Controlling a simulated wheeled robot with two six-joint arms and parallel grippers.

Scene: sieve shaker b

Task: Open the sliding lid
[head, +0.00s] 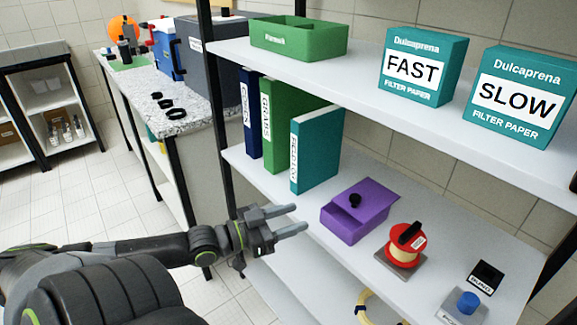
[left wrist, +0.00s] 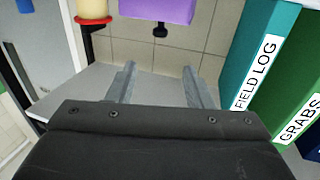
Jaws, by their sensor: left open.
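A purple box (head: 348,226) stands on the middle shelf in the head view, with a lid (head: 376,196) on top and a small black knob (head: 354,201) toward its left part. My right gripper is not in view.
Binders (head: 315,150) stand upright behind the box. A red and yellow spool (head: 405,245) is at its right, with a blue button (head: 468,302) beyond. The upper shelf (head: 360,85) holds a green tray (head: 298,38) and teal filter paper boxes (head: 421,68).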

